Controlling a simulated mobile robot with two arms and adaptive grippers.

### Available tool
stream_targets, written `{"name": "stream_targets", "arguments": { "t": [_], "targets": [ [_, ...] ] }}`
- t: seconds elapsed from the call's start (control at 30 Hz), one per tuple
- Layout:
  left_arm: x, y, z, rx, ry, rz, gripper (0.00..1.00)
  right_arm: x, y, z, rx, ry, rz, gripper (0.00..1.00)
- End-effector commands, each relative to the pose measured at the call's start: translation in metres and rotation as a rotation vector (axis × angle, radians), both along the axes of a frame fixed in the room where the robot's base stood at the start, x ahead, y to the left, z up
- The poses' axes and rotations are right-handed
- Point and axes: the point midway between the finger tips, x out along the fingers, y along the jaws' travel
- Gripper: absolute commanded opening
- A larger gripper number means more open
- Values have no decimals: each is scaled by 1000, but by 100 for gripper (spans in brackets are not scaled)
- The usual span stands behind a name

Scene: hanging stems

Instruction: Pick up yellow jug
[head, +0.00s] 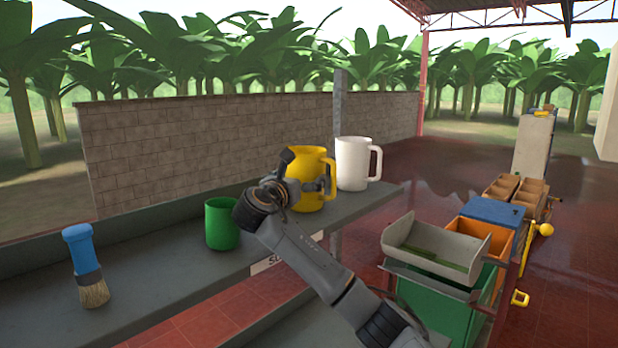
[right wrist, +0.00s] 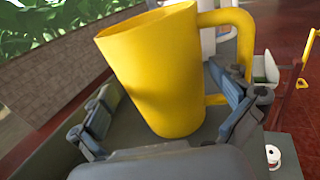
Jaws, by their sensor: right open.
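The yellow jug (head: 309,170) stands upright on the grey shelf, between a green cup and a white jug. Its handle points right in the head view. In the right wrist view the yellow jug (right wrist: 165,75) fills the middle, with its handle at the right. My right gripper (head: 306,176) is at the jug, and part of the jug is hidden behind it. In the right wrist view my right gripper (right wrist: 170,112) is open, with one finger on each side of the jug's body. Whether the fingers touch it I cannot tell. My left gripper is not in view.
The white jug (head: 352,164) stands close behind to the right. The green cup (head: 221,224) is left of my gripper, and a blue-handled brush (head: 85,265) is at the far left. The grey shelf (head: 165,285) is clear between them. Bins with a grey tray (head: 437,247) stand right.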

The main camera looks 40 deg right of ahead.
Motion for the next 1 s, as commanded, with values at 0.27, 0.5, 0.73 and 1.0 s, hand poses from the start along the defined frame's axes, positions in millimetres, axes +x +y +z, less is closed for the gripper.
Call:
{"name": "stream_targets", "arguments": {
  "t": [0.27,0.5,0.73,1.0],
  "targets": [
    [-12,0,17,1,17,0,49,14,-28,0,0,4,-2,100],
    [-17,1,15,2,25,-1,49,14,-28,-1,0,1,-1,94],
    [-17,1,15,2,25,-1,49,14,-28,0,0,1,-1,58],
    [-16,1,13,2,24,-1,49,14,-28,1,0,0,-1,58]
  ]
}}
